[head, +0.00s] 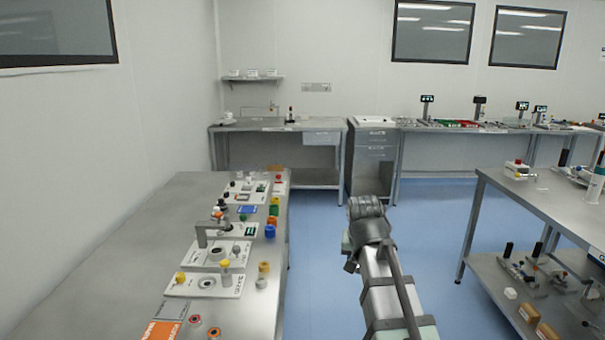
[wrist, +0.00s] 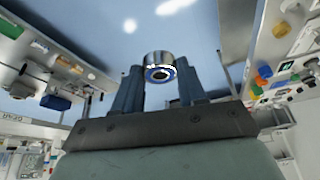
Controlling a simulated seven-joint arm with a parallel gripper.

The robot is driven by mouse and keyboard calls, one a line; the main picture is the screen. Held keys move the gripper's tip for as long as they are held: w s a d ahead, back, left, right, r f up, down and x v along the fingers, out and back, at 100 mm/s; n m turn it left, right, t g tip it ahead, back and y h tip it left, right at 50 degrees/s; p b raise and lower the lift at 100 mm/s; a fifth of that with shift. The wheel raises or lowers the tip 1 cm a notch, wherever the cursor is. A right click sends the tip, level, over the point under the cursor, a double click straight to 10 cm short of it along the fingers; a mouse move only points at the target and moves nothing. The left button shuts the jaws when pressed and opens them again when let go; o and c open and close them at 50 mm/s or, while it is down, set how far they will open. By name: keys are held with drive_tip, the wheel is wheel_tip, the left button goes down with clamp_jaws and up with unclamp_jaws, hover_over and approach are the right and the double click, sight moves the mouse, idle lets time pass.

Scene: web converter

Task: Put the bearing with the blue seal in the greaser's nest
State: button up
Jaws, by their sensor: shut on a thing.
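My gripper (wrist: 160,80) is shut on the bearing with the blue seal (wrist: 159,73), a short metal ring with a blue band around a dark bore. It sits between the two fingertips in the wrist view, in the air. In the head view my arm hangs over the floor right of the left bench, and the fingers and bearing are hidden there. On that bench stand a white station with a grey post and overhanging arm (head: 202,236) and a white plate with a dark ring-shaped seat (head: 207,283). I cannot tell for certain which is the greaser.
The left bench (head: 110,270) also holds two ring parts with red and orange centres (head: 195,320), an orange-and-white card (head: 163,331) and several coloured containers (head: 271,222) along its right edge. A right bench (head: 545,200) has a loaded lower shelf. The blue floor between is clear.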

drive_tip(key=d, duration=0.2)
drive_tip(key=n+y, duration=0.2)
drive_tip(key=n, duration=0.4)
approach(207, 283)
drive_tip(key=s+d+r, duration=0.5)
drive_tip(key=w+a+n+y, duration=0.1)
drive_tip(key=w+a+n, duration=0.1)
drive_tip(key=w+a, duration=0.45)
drive_tip(key=shift+w+d+f, duration=0.15)
drive_tip(key=shift+d+f, duration=0.05)
drive_tip(key=shift+f, duration=1.35)
drive_tip(key=shift+w+d+f, duration=0.2)
drive_tip(key=shift+d+f, duration=0.05)
drive_tip(key=shift+f, duration=1.3)
drive_tip(key=shift+w+d+f, duration=0.15)
drive_tip(key=shift+d+f, duration=0.05)
drive_tip(key=shift+f, duration=1.35)
drive_tip(key=shift+f, duration=0.6)
